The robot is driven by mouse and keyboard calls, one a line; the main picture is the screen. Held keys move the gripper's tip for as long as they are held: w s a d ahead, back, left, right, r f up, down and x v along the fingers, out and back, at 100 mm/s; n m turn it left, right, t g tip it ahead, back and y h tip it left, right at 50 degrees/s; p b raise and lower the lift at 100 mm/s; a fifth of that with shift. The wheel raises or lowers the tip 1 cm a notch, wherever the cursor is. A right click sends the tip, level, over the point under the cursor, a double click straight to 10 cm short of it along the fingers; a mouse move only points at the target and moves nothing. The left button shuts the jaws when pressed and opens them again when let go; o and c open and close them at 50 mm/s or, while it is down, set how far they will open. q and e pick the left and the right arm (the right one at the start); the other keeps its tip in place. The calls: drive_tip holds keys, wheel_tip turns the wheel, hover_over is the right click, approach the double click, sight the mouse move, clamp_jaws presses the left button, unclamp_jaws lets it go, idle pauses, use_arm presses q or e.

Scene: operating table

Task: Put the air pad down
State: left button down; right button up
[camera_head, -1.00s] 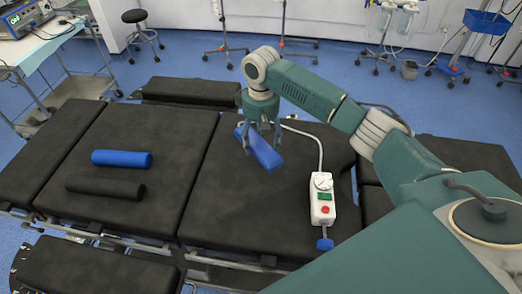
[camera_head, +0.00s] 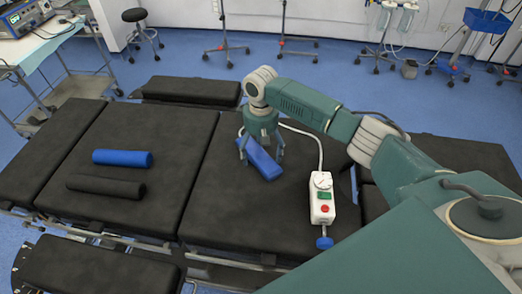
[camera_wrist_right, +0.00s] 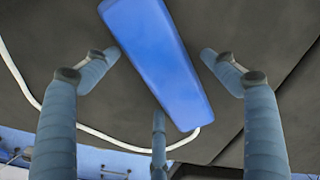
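The air pad is a blue block-shaped pad (camera_head: 262,160) on the black operating table (camera_head: 215,210), just left of the white control box. It lies at a slant under my right gripper (camera_head: 261,155). In the right wrist view the pad (camera_wrist_right: 160,62) runs between the spread fingers of that gripper (camera_wrist_right: 156,55). A gap shows at the right finger; the left fingertip is close to the pad's edge. The gripper looks open around the pad. The pad's underside is hidden, so its contact with the table cannot be seen. My left gripper is not in view.
A white control box (camera_head: 321,200) with a white hose (camera_head: 318,142) lies right of the pad. A blue roll (camera_head: 122,158) and a black roll (camera_head: 105,186) lie on the left table section. The table between the rolls and the pad is clear.

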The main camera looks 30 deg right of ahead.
sight(261, 152)
drive_tip(key=shift+r, duration=0.1)
wheel_tip(261, 152, up, 12)
drive_tip(key=b, duration=0.1)
idle(0.5)
idle(0.4)
